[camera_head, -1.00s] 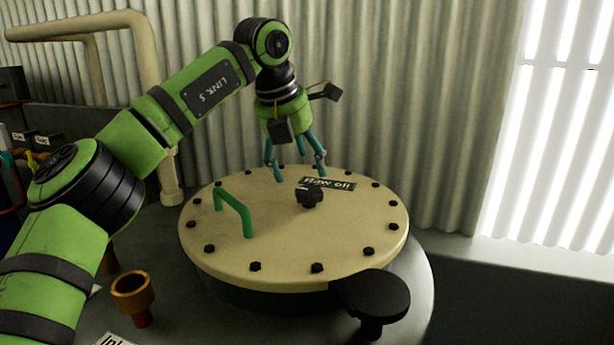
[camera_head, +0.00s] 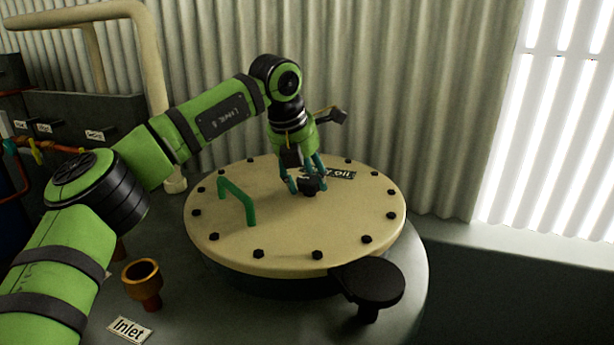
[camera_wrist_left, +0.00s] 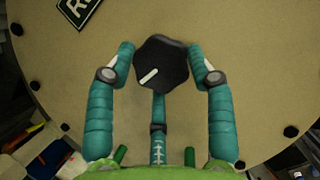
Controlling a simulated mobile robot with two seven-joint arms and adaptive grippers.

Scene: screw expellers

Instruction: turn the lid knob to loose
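The lid knob (camera_head: 311,185) is small, black and lobed. It stands on the round beige lid (camera_head: 300,235) near the "Raw oil" label. In the left wrist view the knob (camera_wrist_left: 162,64) shows from above, with a white pointer mark slanting to the lower left. My left gripper (camera_head: 308,189) points down at the knob with its teal fingers around it. In the left wrist view the left gripper (camera_wrist_left: 160,58) has a fingertip close against each side of the knob and a third finger below it. The fingers look drawn in on the knob. My right gripper is out of view.
A green handle (camera_head: 238,201) stands on the lid, left of the knob. Several black bolts ring the lid. A black round pad (camera_head: 372,284) sits at the front right. An orange-brown inlet cup (camera_head: 143,281) stands at the front left. A corrugated wall is behind.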

